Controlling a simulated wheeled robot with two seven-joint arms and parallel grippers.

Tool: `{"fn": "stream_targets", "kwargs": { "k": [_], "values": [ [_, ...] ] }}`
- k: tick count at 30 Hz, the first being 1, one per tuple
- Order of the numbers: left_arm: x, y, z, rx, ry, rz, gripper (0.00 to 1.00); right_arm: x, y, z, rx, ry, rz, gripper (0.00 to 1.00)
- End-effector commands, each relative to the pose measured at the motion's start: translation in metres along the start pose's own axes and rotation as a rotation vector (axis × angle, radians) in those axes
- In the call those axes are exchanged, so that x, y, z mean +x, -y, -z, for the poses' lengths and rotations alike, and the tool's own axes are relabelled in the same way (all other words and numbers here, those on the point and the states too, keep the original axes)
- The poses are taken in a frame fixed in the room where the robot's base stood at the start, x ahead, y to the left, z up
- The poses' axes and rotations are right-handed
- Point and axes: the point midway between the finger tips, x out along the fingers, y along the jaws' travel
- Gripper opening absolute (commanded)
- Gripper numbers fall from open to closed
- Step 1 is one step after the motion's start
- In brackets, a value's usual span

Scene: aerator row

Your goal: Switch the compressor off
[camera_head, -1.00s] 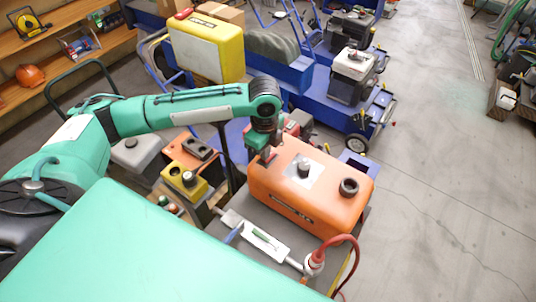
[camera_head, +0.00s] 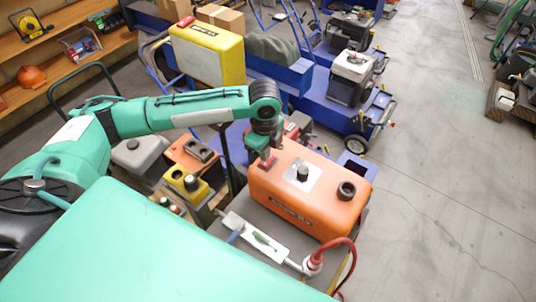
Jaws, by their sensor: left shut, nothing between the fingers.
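The orange machine that I take as the compressor (camera_head: 322,215) stands on a dark grey bench in the middle. On its top are a dark knob (camera_head: 303,174) on a pale plate and a black round cap (camera_head: 346,190). A small red part (camera_head: 268,163), perhaps its switch, shows at the top left end. My left gripper (camera_head: 267,156) is shut and empty, pointing down right at this red part. The gripper hides some of it, and I cannot tell whether they touch or which way the part is set. My right gripper is not in view.
A yellow box with a dark knob (camera_head: 185,184) stands left. A yellow case (camera_head: 207,50) and blue carts (camera_head: 345,115) are behind.

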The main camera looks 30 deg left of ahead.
Motion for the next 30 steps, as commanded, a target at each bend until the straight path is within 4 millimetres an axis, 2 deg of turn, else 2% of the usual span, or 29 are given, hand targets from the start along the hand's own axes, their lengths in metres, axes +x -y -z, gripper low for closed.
{"fn": "stream_targets", "kwargs": {
  "k": [3, 17, 30],
  "values": [
    [-0.013, 0.000, 0.000, 0.000, 0.000, 0.000, 0.00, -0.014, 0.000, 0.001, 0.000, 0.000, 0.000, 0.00],
    [-0.046, 0.000, 0.000, 0.000, 0.000, 0.000, 0.00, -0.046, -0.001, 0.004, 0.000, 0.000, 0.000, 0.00],
    [-0.048, 0.000, 0.000, 0.000, 0.000, 0.000, 0.00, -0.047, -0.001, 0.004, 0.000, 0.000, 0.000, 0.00]
  ]
}}
